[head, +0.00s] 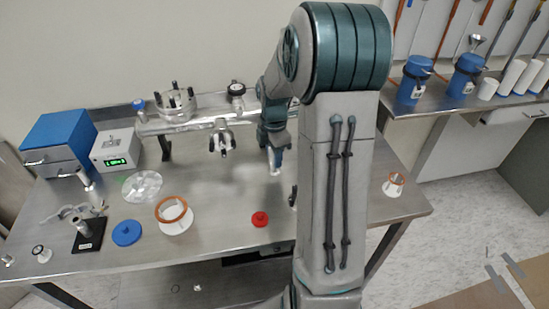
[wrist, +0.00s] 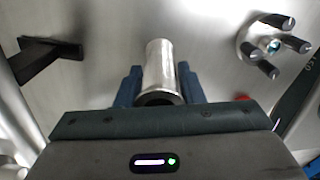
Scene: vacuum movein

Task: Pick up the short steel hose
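The short steel hose (wrist: 160,65) is a shiny metal tube with a wider rim and a dark opening at its near end. In the wrist view it lies between the two blue fingers of my gripper (wrist: 160,83). I cannot tell whether the hose touches the table.
A steel table (head: 215,205) holds a horizontal pipe with a flanged chamber (head: 176,102), a red cap (head: 260,219), a white orange-rimmed ring (head: 174,214), a blue disc (head: 126,232) and a blue drawer box (head: 58,143). A flanged part (wrist: 270,45) is near my gripper.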

